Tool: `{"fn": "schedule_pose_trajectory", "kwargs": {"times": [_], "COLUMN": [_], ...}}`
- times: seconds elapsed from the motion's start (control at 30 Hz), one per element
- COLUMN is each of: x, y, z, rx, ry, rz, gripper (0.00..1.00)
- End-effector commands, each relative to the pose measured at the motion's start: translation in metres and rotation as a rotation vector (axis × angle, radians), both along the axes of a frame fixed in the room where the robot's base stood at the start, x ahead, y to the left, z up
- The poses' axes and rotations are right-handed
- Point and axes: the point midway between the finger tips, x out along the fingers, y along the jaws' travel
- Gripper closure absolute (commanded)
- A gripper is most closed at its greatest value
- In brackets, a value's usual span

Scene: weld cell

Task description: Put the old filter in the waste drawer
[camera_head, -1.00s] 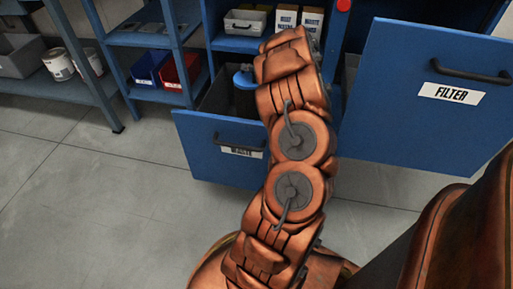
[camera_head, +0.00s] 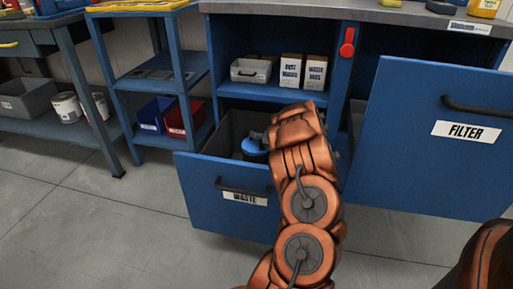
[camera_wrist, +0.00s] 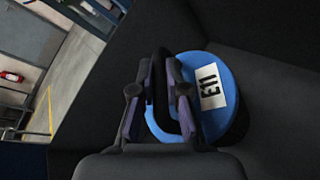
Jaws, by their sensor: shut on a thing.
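The old filter (camera_head: 252,151) is a round canister with a blue top and a dark body, in the open waste drawer (camera_head: 225,198). In the wrist view the filter (camera_wrist: 222,118) shows its dark loop handle and a white label with "E11". My gripper (camera_wrist: 160,100) is shut on the handle, a finger on each side. In the head view my arm hides most of the gripper and part of the drawer. I cannot tell whether the filter touches the drawer floor. The drawer front has a grey handle and a "WASTE" label.
A blue door labelled "FILTER" (camera_head: 430,140) stands open on the right. A shelf above the drawer holds a grey bin (camera_head: 251,71) and two labelled boxes (camera_head: 303,72). Blue (camera_head: 153,113) and red (camera_head: 184,119) bins sit on the left rack. The floor at front left is clear.

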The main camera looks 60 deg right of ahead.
Motion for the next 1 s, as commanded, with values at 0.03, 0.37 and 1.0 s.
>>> {"fn": "schedule_pose_trajectory", "kwargs": {"times": [0.03,0.37,1.0], "x": [0.0,0.0,0.0], "y": [-0.001,-0.001,0.0], "z": [-0.001,-0.035,-0.037], "rx": [-0.002,-0.001,-0.001], "ry": [-0.003,-0.003,-0.001], "rz": [-0.001,-0.001,0.0], "gripper": [1.0,1.0,0.61]}}
